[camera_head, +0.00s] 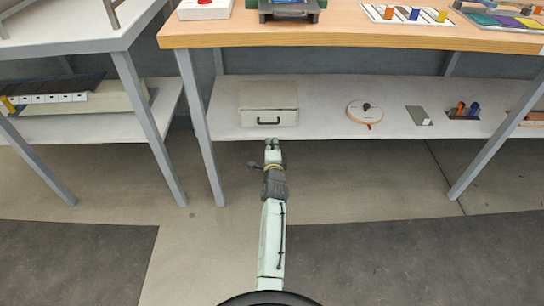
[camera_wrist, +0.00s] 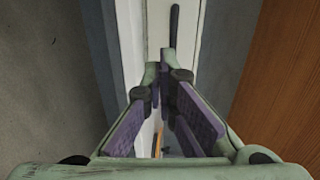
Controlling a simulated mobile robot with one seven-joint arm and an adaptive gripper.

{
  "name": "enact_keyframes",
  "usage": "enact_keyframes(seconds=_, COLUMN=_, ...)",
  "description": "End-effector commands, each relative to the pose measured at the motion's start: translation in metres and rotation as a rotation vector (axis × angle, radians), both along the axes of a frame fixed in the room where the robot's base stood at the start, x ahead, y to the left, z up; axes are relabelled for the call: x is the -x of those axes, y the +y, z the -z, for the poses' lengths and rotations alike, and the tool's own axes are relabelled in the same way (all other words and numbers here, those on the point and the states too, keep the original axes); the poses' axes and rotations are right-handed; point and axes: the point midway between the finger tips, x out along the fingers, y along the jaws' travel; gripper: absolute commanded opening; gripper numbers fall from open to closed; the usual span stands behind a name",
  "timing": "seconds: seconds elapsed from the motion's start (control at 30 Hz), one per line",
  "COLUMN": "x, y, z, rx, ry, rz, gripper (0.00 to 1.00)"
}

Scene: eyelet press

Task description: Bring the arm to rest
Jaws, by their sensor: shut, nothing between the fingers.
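My arm (camera_head: 272,235) reaches straight forward from my body, low over the floor, in the head view. My gripper (camera_head: 272,143) is at its far end, by the front edge of the lower shelf and just below a cream box. In the wrist view the fingers of my gripper (camera_wrist: 164,72) have purple pads and come together at the tips. The gripper is shut and empty. Whether it touches the shelf edge cannot be told.
The cream box (camera_head: 268,104) with a dark handle stands on the lower shelf (camera_head: 325,118). A round wooden piece (camera_head: 365,112) lies right of it. The wooden tabletop (camera_head: 345,38) is above. A table leg (camera_head: 203,130) stands left of my arm. Floor on both sides is clear.

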Motion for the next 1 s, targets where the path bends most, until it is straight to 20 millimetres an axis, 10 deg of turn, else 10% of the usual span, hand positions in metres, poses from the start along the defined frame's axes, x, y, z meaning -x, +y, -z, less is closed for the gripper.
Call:
enact_keyframes(seconds=0.3, x=0.055, y=-0.001, z=-0.007, rx=0.003, ry=0.002, rz=0.000, gripper=0.00)
enact_keyframes(seconds=0.67, x=0.060, y=0.009, z=-0.021, rx=0.014, ry=-0.020, rz=-0.017, gripper=0.00)
enact_keyframes(seconds=1.0, x=0.057, y=0.151, z=-0.194, rx=0.242, ry=-0.350, rz=-0.213, gripper=0.00)
